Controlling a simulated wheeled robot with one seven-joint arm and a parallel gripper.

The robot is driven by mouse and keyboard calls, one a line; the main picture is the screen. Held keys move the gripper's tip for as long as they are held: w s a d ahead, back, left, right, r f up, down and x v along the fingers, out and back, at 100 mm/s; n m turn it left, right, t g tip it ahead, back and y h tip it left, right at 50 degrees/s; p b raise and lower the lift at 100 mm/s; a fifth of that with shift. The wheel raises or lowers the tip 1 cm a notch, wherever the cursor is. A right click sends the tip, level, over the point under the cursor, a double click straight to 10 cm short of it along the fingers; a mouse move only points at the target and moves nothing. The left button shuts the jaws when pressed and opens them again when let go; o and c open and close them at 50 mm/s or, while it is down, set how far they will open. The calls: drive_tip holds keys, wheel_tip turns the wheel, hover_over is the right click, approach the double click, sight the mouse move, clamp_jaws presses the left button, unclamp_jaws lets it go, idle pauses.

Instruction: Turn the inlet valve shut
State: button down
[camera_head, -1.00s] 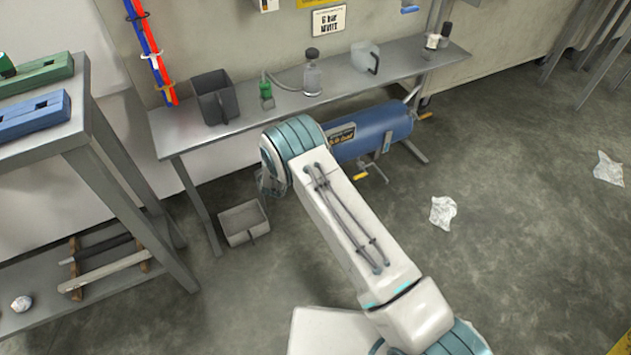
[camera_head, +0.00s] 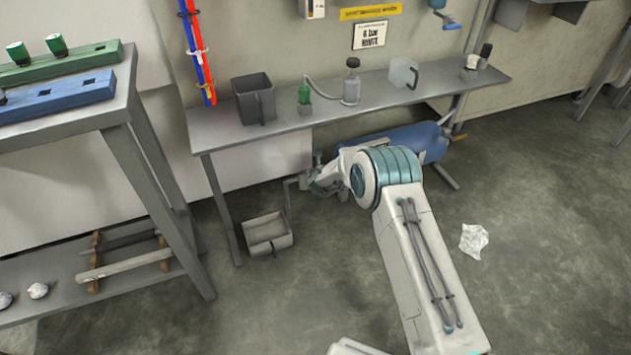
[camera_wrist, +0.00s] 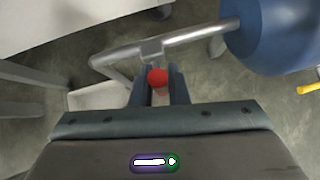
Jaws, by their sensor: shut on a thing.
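The inlet valve's red part (camera_wrist: 157,79) sits between my two fingers in the wrist view, just below a grey pipe (camera_wrist: 195,36). The pipe runs from the end of a blue tank (camera_wrist: 275,32) and bends at the left. My gripper (camera_wrist: 156,92) is shut on this red part; how far the valve is turned cannot be told. In the head view my gripper (camera_head: 318,180) is at the left end of the blue tank (camera_head: 415,138), under the wall bench. My arm hides much of the tank, and the valve cannot be made out there.
A grey bin (camera_head: 268,234) stands on the floor below and left of my gripper. The bench (camera_head: 225,137) above carries a dark jug (camera_head: 254,98) and bottles. A yellow handle (camera_wrist: 308,88) shows at the right in the wrist view. Crumpled paper (camera_head: 473,240) lies on open floor.

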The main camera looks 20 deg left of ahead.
drive_tip(key=shift+s+a, duration=0.2)
drive_tip(key=c, duration=1.4)
unclamp_jaws()
drive_tip(key=shift+w+d, duration=0.15)
drive_tip(key=shift+d, duration=0.05)
drive_tip(key=shift+s+d+r, duration=0.2)
drive_tip(key=shift+s+r, duration=0.05)
drive_tip(key=shift+r, duration=0.2)
drive_tip(key=p+v, duration=0.3)
drive_tip(key=v, duration=0.9)
drive_tip(key=shift+s+r, duration=0.2)
drive_tip(key=shift+s, duration=0.05)
drive_tip(key=shift+d, duration=0.15)
